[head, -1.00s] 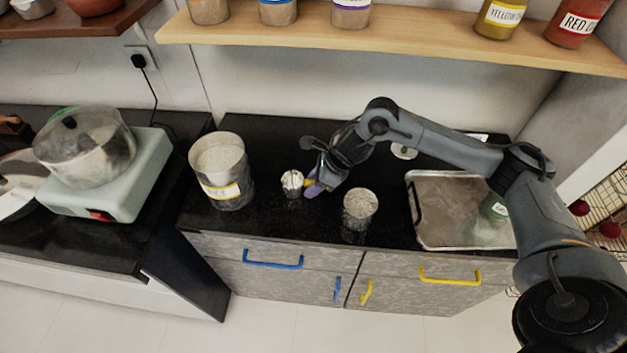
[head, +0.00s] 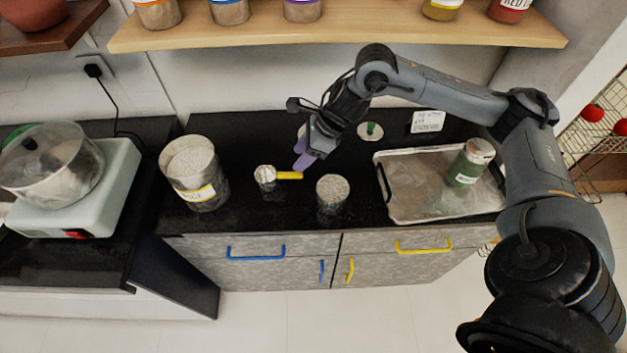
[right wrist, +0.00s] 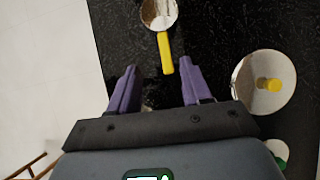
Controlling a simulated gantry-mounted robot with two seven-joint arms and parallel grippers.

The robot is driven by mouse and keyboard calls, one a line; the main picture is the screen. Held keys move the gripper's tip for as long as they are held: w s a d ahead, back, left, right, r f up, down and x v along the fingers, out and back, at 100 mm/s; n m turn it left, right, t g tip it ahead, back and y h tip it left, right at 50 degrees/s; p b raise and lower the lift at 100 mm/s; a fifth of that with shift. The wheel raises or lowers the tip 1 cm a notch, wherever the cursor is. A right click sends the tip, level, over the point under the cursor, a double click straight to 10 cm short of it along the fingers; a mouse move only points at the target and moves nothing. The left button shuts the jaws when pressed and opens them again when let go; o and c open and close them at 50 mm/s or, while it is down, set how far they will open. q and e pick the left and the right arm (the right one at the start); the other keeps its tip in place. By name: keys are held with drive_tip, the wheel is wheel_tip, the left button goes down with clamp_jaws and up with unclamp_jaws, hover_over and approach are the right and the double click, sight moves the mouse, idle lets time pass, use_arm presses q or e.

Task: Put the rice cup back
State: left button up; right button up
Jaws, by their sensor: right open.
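The rice cup (head: 265,176) is a small shiny cup with a yellow handle. It stands on the black counter, its handle pointing right. My right gripper (head: 304,158) is just right of the handle, with purple fingers. In the right wrist view the cup (right wrist: 158,13) is at the top, its handle pointing down toward the gripper (right wrist: 160,84). The fingers are spread and empty, apart from the handle end. A large open labelled canister (head: 196,185) with pale contents stands left of the cup. My left gripper is not in view.
A green-knobbed lid (head: 370,132) lies behind; a yellow-knobbed lid (right wrist: 263,84) shows in the wrist view. A tray (head: 420,190) holding a green jar (head: 468,165) is right. A cooker (head: 75,185) is far left.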

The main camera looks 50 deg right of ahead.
drive_tip(key=a+f+m+t, duration=0.1)
drive_tip(key=a+f+m, duration=0.1)
drive_tip(key=a, duration=0.3)
drive_tip(key=w+a+f+m+t+y, duration=0.1)
drive_tip(key=a+f+m, duration=0.1)
drive_tip(key=a, duration=0.4)
drive_tip(key=a+f+m+t, duration=0.1)
drive_tip(key=a+f+m, duration=0.1)
drive_tip(key=a+m, duration=0.2)
drive_tip(key=shift+w+a+f+y, duration=0.1)
drive_tip(key=shift+a+f+y, duration=0.1)
drive_tip(key=shift+a, duration=0.3)
drive_tip(key=shift+w+a+f+y, duration=0.1)
drive_tip(key=shift+a+f+y, duration=0.1)
drive_tip(key=shift+a, duration=0.3)
drive_tip(key=s+a+f+m+t+h, duration=0.25)
drive_tip(key=s+a+m, duration=0.2)
drive_tip(key=m, duration=1.15)
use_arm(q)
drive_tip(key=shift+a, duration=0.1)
use_arm(e)
drive_tip(key=s+d+f+m+g+h, duration=0.1)
drive_tip(key=s+d+f+m+g, duration=0.1)
drive_tip(key=s+m, duration=0.6)
drive_tip(key=s+d+f+m+g+h, duration=0.2)
drive_tip(key=s+d+f+m+g, duration=0.1)
drive_tip(key=s+m, duration=0.5)
drive_tip(key=shift+s+f+m+g, duration=0.25)
drive_tip(key=shift+f+m+g, duration=0.25)
drive_tip(key=shift+m+g, duration=0.4)
